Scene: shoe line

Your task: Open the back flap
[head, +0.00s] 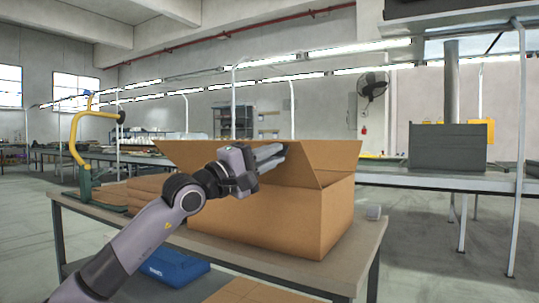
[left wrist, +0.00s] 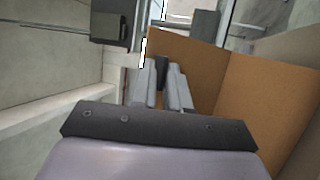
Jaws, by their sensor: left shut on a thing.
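The open brown cardboard box (head: 270,218) stands on the table. One flap (head: 188,152) leans out to the left and another (head: 335,158) stands out at the right. My left gripper (head: 279,153) reaches over the box's top from the left, its fingers closed at a flap edge. In the left wrist view the fingers (left wrist: 164,84) overlap the left edge of a brown cardboard panel (left wrist: 195,68). The fingers and arm partly hide the box opening, and I cannot tell exactly which flap is pinched. My right gripper is not in view.
A blue item (head: 175,267) lies on the lower shelf. A yellow-handled stand (head: 78,150) rises at the left. A grey bin (head: 447,147) sits on the bench behind.

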